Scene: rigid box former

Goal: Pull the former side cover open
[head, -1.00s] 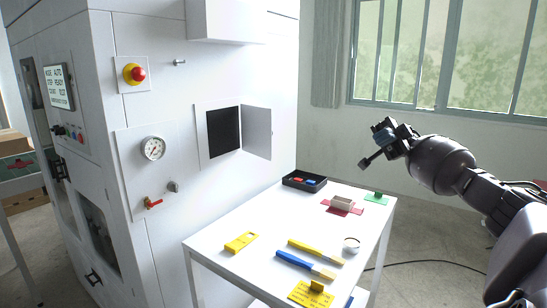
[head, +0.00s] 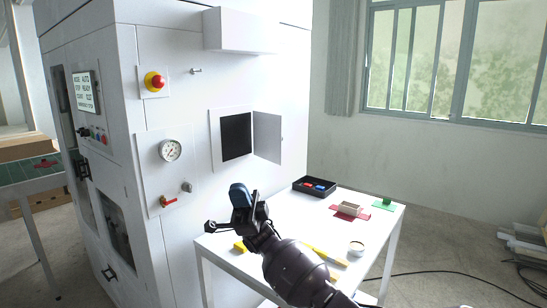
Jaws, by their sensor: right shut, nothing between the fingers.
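The white box former (head: 240,80) fills the left and middle of the head view. Its side cover (head: 268,137), a small white hinged door, stands swung out to the right of a dark square opening (head: 236,137). My right gripper (head: 212,227) is shut and empty, in front of the former's side, below and left of the cover. It looks clear of the cover. My right arm comes up from the bottom and hides part of the table. My left gripper is not in view.
A white table (head: 318,222) stands below the cover. It holds a black tray (head: 314,187), a red mat (head: 350,212), a green mat (head: 384,205) and yellow items. A gauge (head: 171,149), a red-handled valve (head: 168,201) and a red stop button (head: 155,82) stick out from the former.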

